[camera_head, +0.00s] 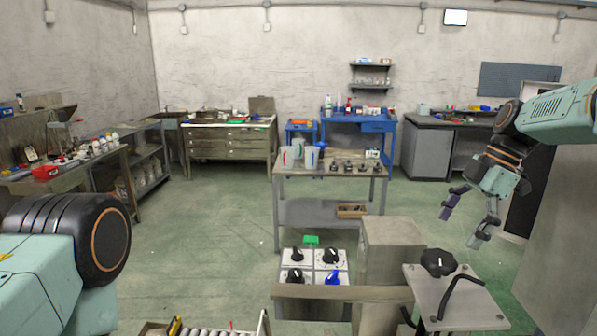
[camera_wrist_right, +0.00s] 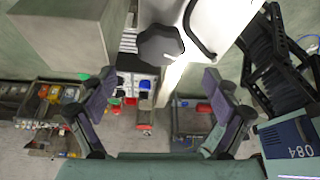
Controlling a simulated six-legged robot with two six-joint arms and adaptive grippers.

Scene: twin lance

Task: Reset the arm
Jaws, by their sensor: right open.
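My right arm (camera_head: 560,112) comes in from the right in the head view. Its gripper (camera_head: 461,228) hangs down with its two fingers spread and nothing between them. It is above and to the right of a grey panel (camera_head: 470,305) with a black knob (camera_head: 438,262). In the right wrist view the open fingers (camera_wrist_right: 158,78) frame the scene, with the black knob (camera_wrist_right: 160,45) beyond them. Only a rounded joint of my left arm (camera_head: 75,240) shows at the lower left of the head view; the left gripper is out of sight.
A black bent handle (camera_head: 460,292) rises from the grey panel. A box with several knobs (camera_head: 312,265) stands left of it, beside a grey cabinet (camera_head: 393,250). A workbench (camera_head: 330,172) with jugs stands further back. Green floor (camera_head: 210,230) is clear at the left.

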